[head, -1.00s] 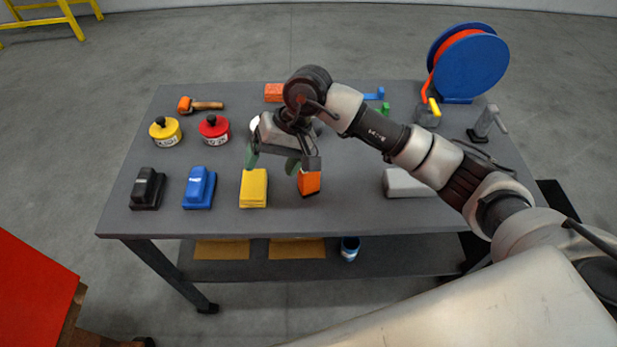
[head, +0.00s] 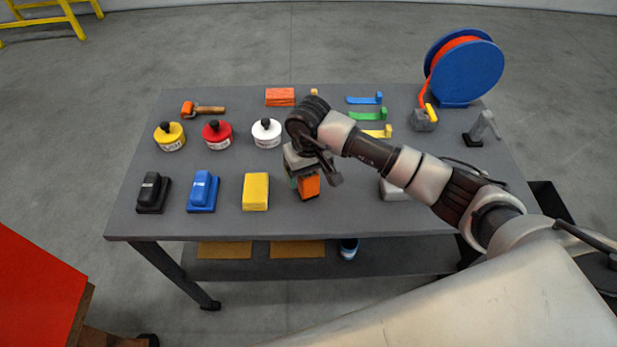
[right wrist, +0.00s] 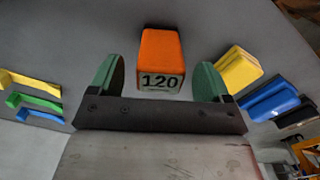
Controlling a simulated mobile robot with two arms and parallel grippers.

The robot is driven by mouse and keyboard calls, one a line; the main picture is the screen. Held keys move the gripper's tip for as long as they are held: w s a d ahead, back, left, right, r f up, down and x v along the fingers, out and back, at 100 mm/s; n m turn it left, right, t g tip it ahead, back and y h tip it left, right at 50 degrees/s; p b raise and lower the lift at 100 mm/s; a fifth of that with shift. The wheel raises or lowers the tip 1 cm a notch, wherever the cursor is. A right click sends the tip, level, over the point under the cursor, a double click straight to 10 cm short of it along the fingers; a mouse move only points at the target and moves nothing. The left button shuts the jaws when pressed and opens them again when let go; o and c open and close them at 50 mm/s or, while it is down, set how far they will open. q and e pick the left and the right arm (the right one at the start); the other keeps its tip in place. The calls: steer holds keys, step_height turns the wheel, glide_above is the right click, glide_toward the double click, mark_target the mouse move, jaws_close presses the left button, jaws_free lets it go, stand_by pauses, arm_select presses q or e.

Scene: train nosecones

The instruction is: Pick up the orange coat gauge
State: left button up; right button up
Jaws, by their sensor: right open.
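The orange coat gauge (head: 309,187) is a small orange block standing near the front middle of the grey table (head: 340,220), right of a yellow block. My right gripper (head: 305,177) is open just above and behind it and partly covers it in the head view. In the right wrist view the gauge (right wrist: 160,53) shows a "120" display and lies between the two green fingers of the gripper (right wrist: 159,76). A gap shows on each side, so the fingers do not grip it. My left gripper is not in view.
The yellow block (head: 256,191), a blue block (head: 202,190) and a black one (head: 152,192) stand to the left. Yellow, red and white (head: 267,133) round pots stand behind. A grey object (head: 393,191) is to the right, partly under my right arm.

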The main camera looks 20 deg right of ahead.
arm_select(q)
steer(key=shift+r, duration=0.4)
arm_select(e)
steer(key=shift+f, duration=1.05)
steer(key=c, duration=1.2)
steer(key=shift+o, duration=0.2)
steer(key=shift+r, duration=0.1)
